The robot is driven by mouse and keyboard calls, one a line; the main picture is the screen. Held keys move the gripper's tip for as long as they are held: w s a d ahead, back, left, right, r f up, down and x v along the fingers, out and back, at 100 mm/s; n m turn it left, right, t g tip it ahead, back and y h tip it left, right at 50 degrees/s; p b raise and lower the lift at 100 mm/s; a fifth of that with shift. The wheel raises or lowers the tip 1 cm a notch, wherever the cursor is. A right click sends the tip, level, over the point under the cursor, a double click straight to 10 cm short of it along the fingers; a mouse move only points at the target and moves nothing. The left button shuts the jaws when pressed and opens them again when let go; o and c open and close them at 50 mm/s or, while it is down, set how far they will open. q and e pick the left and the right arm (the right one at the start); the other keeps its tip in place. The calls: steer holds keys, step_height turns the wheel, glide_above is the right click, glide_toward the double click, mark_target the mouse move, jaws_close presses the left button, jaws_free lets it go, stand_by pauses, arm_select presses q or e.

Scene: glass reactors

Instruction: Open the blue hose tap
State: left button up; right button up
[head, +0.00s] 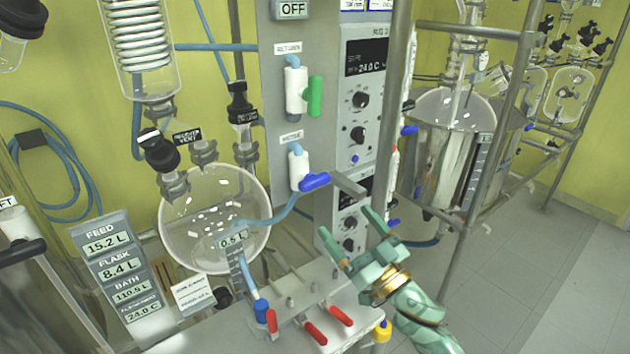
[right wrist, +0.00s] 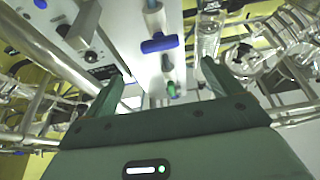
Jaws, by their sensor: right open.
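The blue hose tap (head: 315,181) is on the grey upright panel, below a small label. Its blue handle sits on the lower right of a white valve body (head: 298,168) with a blue hose. In the right wrist view, the blue handle (right wrist: 159,44) lies crosswise to the hose, beyond the fingertips. My right gripper (head: 350,228) is open and empty, below and to the right of the tap, apart from it. Its two fingers also show in the right wrist view (right wrist: 163,82), spread on either side. My left gripper is not in view.
A white tap with a green handle (head: 315,96) sits above the blue one. A steel pole (head: 392,110) rises right of the panel. A round glass flask (head: 214,215) hangs left. Red-handled valves (head: 315,333) sit on the bench below. Open floor (head: 560,270) lies right.

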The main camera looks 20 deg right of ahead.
mark_target(318, 186)
steer(key=x, duration=1.2)
steer(key=shift+w+a, duration=0.1)
steer(key=shift+w, duration=0.2)
steer(key=c, duration=1)
